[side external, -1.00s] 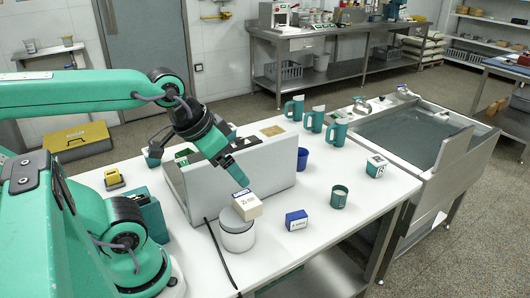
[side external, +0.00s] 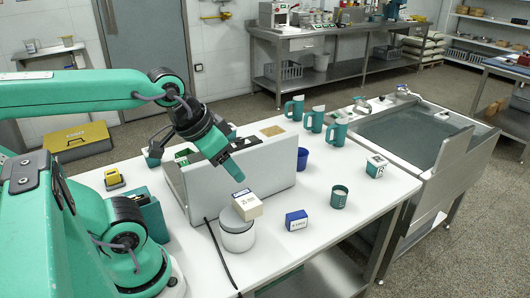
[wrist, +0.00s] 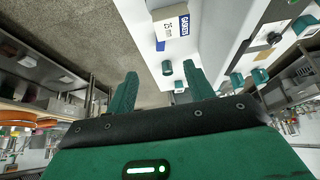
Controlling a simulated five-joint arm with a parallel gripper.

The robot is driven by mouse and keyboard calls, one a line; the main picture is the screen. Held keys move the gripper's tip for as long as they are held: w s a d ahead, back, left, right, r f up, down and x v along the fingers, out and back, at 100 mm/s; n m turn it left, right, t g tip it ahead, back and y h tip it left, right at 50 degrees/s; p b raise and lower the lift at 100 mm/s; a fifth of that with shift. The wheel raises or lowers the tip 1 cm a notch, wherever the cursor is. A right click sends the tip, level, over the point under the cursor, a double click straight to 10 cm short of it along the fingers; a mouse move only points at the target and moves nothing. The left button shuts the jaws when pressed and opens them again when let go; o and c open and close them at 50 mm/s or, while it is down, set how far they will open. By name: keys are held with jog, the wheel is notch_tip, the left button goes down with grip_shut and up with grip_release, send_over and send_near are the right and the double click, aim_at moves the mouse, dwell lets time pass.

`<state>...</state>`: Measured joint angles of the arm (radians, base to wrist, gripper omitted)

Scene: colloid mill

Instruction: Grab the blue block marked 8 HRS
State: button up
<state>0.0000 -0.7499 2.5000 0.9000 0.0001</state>
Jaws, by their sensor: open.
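A small blue block (side external: 297,220) with a white label on its front lies on the white table; its lettering is too small to read surely. A cream block with a blue side (side external: 247,204) rests on a white round jar (side external: 237,234) to its left. In the wrist view this cream block (wrist: 172,24) is at the top, past the fingertips. My gripper (side external: 238,177) is above and slightly left of the cream block, apart from it and from the blue block. In the wrist view my gripper (wrist: 160,75) has its two fingers spread, with nothing held between them.
A grey-white panel (side external: 262,166) stands upright behind the jar. A black cable (side external: 218,248) runs over the front edge. Table space around the blue block is clear.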

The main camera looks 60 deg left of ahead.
jog(key=shift+w, duration=0.15)
jog(key=m+g, duration=0.3)
jog(key=g, duration=0.2)
send_over(297, 214)
jog(key=f, duration=1.5)
jog(key=shift+s, duration=0.25)
jog(key=shift+w+f+g, duration=0.25)
jog(key=shift+f+g, duration=0.05)
jog(key=shift+f, duration=0.2)
jog(key=shift+f, duration=3.9)
jog(key=shift+c, duration=0.2)
jog(key=c, duration=1)
